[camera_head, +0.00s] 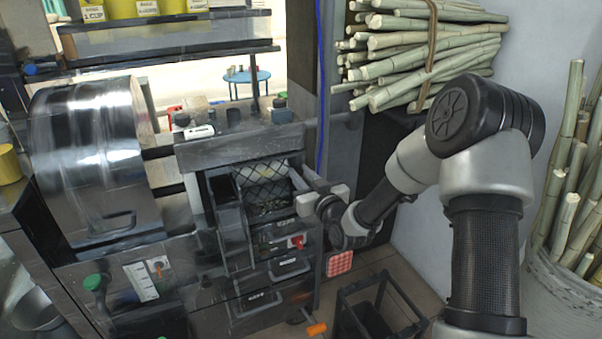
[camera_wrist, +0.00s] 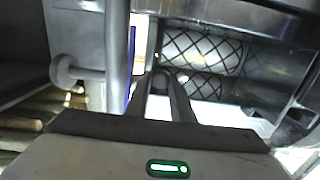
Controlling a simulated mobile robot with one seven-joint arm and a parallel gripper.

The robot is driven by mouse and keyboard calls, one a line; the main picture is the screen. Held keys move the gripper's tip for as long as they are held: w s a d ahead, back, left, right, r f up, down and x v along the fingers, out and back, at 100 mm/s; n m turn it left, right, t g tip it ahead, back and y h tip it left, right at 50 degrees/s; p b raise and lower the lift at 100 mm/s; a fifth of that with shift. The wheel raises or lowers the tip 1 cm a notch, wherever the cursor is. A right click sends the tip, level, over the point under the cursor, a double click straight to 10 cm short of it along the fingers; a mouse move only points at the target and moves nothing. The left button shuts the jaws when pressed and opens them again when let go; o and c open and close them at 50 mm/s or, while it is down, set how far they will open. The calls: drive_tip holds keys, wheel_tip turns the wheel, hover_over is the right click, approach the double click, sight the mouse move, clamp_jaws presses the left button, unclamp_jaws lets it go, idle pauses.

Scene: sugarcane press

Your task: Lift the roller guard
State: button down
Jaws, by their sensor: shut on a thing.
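The fingers hide most of that part. In the head view my gripper (camera_head: 310,203) is at the right side of the press opening, with its fingertips hard to make out.
A red knob (camera_head: 296,242) and drawers with handles (camera_head: 290,268) are below the opening. A large steel drum (camera_head: 95,155) stands at left. A dark open-frame bin (camera_head: 375,315) stands on the floor at lower right.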

drive_tip(key=r+g+p, duration=0.1)
drive_tip(key=p, duration=0.1)
drive_tip(key=r+g+h+p, duration=0.1)
drive_tip(key=p, duration=0.2)
drive_tip(key=shift+s+d+r+g, duration=0.2)
drive_tip(key=shift+s+g, duration=0.1)
drive_tip(key=shift+s, duration=0.1)
wheel_tip(320, 180, up, 4)
drive_tip(key=g+h+p, duration=0.1)
drive_tip(key=g+p, duration=0.2)
drive_tip(key=p, duration=0.2)
drive_tip(key=g+h+p, duration=0.1)
drive_tip(key=g+p, duration=0.2)
drive_tip(key=p, duration=0.3)
drive_tip(key=g+h+p, duration=0.2)
drive_tip(key=g+p, duration=0.1)
drive_tip(key=p, duration=0.2)
drive_tip(key=shift+s+r+g, duration=0.15)
drive_tip(key=shift+r+g, duration=0.1)
drive_tip(key=shift+g, duration=0.15)
drive_tip(key=shift+p, duration=0.3)
drive_tip(key=c, duration=1.6)
unclamp_jaws()
drive_tip(key=shift+o, duration=0.2)
